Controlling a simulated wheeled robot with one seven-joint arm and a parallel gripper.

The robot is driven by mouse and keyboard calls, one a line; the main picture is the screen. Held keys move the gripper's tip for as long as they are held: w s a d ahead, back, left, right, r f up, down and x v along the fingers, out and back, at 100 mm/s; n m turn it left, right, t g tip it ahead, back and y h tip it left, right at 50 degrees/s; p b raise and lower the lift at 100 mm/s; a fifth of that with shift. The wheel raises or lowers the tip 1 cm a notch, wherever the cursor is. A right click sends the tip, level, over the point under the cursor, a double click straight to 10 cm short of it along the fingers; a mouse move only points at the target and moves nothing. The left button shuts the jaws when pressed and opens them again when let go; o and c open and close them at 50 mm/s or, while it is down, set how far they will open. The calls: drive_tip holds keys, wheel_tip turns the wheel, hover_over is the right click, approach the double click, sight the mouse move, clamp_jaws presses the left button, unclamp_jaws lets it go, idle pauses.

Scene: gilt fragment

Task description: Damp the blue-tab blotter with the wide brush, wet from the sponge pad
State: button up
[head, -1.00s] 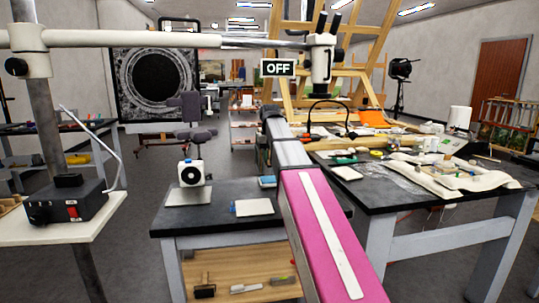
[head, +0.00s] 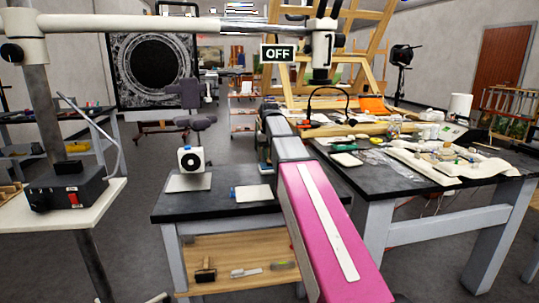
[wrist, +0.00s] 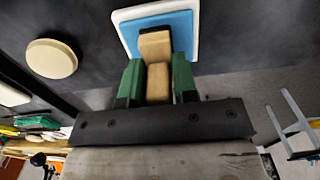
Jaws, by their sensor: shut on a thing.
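My gripper (wrist: 158,85) has green fingers and is shut on the wooden handle of the brush (wrist: 157,75). The brush overlaps the blue sponge pad (wrist: 182,28), which sits in a white tray in the wrist view. The bristles are hidden, so I cannot tell whether they touch the pad. The blue-tab blotter (head: 254,193) is a white sheet lying flat on the dark bench, its blue tab at the left. In the head view my arm hides most of my gripper and the brush.
The blotter's bench (head: 209,206) also bears a white device with a black disc (head: 190,159). A cream round disc (wrist: 50,58) lies near the pad in the wrist view. The right bench (head: 400,180) is cluttered.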

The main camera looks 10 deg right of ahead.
drive_tip(key=shift+f, duration=0.55)
idle(1.7)
drive_tip(key=shift+r, duration=3.55)
drive_tip(key=shift+s, duration=0.1)
